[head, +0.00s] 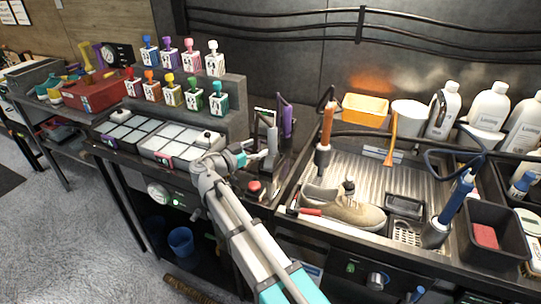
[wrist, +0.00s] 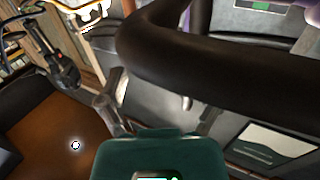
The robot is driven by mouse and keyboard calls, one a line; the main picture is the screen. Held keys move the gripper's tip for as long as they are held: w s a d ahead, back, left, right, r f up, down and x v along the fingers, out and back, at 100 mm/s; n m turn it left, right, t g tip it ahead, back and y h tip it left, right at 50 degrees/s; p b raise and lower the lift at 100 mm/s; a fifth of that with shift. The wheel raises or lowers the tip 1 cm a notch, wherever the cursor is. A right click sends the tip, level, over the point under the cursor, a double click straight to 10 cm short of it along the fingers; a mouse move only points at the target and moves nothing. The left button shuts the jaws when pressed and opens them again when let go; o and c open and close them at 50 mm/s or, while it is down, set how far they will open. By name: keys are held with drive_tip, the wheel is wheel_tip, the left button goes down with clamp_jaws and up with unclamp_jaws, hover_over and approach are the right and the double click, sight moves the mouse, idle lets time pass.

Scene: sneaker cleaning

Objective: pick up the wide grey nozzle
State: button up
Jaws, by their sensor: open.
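My gripper (head: 258,157) is in the middle of the head view, at the left end of the washing station. It is open, with no object visible between its fingers. In the wrist view my gripper (wrist: 155,105) shows its green body at the bottom and its fingers apart. An upright grey piece (head: 272,139), which looks like the wide grey nozzle, stands just beyond the fingertips in the head view. I cannot tell whether they touch. A thick dark curved tube (wrist: 235,60) crosses the wrist view close to the camera and hides much behind it.
An upright purple-handled tool (head: 287,122) stands behind the grey piece. To the right, a beige sneaker (head: 345,207) lies in the ribbed sink, near an orange-handled brush (head: 325,140). Small colored bottles (head: 172,95) stand on a stepped rack to the left.

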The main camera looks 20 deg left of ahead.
sight(272, 140)
drive_tip(key=shift+w+d, duration=0.2)
drive_tip(key=shift+w, duration=0.15)
drive_tip(key=shift+x, duration=2.75)
clamp_jaws()
